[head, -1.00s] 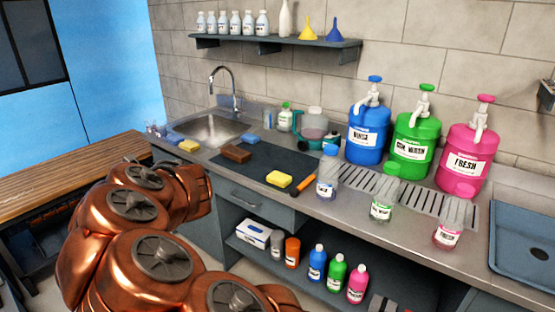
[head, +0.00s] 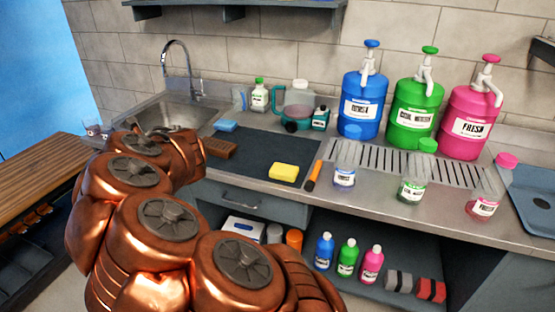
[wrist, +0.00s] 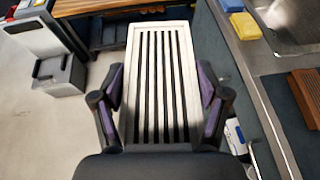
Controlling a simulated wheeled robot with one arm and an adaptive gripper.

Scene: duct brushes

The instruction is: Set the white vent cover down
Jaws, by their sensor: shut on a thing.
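The white vent cover (wrist: 161,70), a pale frame with dark lengthwise slots, is in the wrist view. My gripper (wrist: 161,90) is shut on it, with a finger against each long side. The cover's near end is hidden behind the gripper body. It is held in front of the counter, with pale floor showing to its left. In the head view my copper arm hides both gripper and cover.
The counter has a dark mat (head: 262,152), a brown brush block (head: 220,147), a yellow sponge (head: 284,172) and an orange-handled tool (head: 313,176). Jars and pump containers stand to the right. The sink (head: 180,115) is behind my arm. A wooden bench (head: 45,172) is at left.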

